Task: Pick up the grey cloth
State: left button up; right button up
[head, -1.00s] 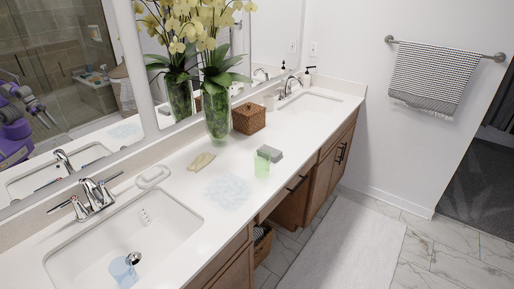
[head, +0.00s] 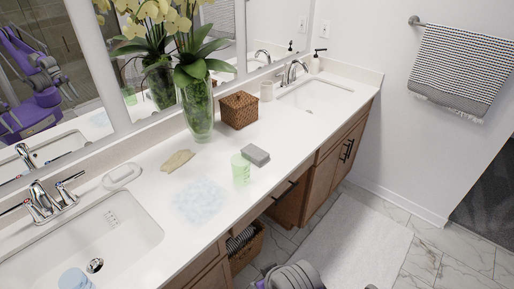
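The grey cloth (head: 256,155) appears to be a small folded grey block on the white counter, near its front edge and to the right of the middle. A green translucent cup (head: 241,168) stands close to its left front side and partly overlaps its outline. No gripper is at the cloth. A grey rounded part of my own arm shows at the bottom edge of the view, in front of the counter and below it. Neither gripper's fingers show.
A beige cloth (head: 177,161), a glass vase (head: 198,112), a wicker box (head: 239,110) and a soap dish (head: 122,175) stand on the counter (head: 225,215). A blue cup (head: 75,279) is in the left sink (head: 105,240). Counter space right of the cloth is clear.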

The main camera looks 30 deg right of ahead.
aim_at(259, 157)
jog(key=i+l, duration=0.15)
jog(key=l, duration=0.35)
jog(key=i+l, duration=0.1)
jog(key=l, duration=0.45)
jog(key=i+l+u, duration=0.1)
jog(key=l, duration=0.4)
jog(key=i+l, duration=0.15)
jog(key=l, duration=0.4)
jog(key=i+l, duration=0.1)
jog(key=l, duration=0.45)
jog(key=i+l, duration=0.15)
jog(key=l, duration=0.35)
jog(key=i+l+u, duration=0.1)
jog(key=l, duration=0.45)
